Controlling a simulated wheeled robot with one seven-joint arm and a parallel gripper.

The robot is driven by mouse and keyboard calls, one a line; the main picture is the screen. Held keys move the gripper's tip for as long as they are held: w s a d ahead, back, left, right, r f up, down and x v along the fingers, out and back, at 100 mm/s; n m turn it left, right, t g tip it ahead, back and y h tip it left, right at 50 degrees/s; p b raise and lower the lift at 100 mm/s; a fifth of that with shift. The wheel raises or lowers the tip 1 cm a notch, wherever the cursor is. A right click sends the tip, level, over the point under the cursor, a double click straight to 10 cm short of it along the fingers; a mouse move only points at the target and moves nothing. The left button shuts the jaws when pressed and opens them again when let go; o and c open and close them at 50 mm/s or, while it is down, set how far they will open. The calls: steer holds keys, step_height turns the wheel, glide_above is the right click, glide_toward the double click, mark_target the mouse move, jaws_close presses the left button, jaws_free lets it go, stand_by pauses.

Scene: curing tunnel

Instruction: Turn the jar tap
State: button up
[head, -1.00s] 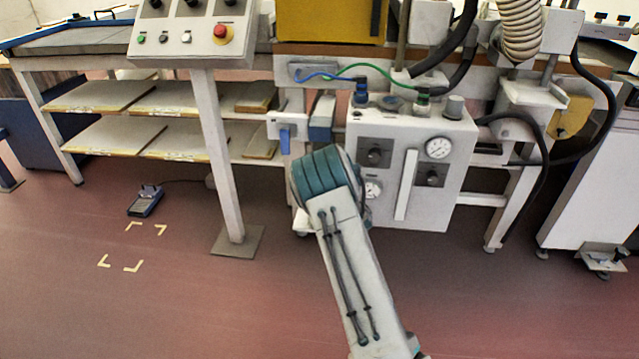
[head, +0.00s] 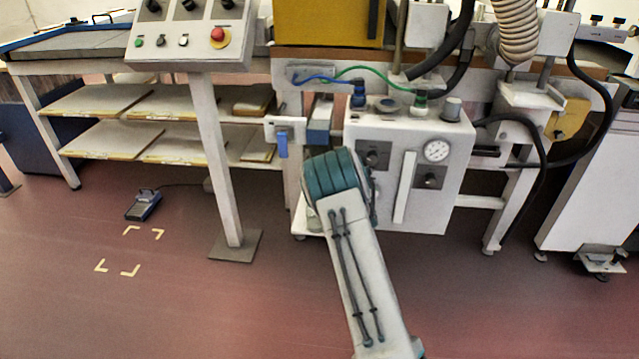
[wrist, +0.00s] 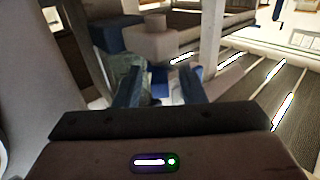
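A blue handle (head: 283,144) hangs down from a small white plate (head: 278,125) under the machine's front beam in the head view; it looks like the tap, but I cannot be sure. In the wrist view my gripper (wrist: 160,88) has its two blue fingers apart, with a gap between them. A small blue part (wrist: 158,76) shows beyond the gap, and a cloudy greenish, jar-like piece (wrist: 128,68) is beside the left finger. I cannot tell whether either is touched.
A white gauge cabinet (head: 440,205) stands right of the blue handle. A control panel post (head: 215,160) is to its left, with shelves (head: 165,140) behind. A foot pedal (head: 143,205) lies on the floor. The red floor in front is mostly clear.

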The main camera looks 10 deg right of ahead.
steer(key=p+v, duration=0.2)
steer(key=v, duration=1.1)
steer(key=shift+s+d, duration=0.2)
steer(key=shift+s, duration=0.2)
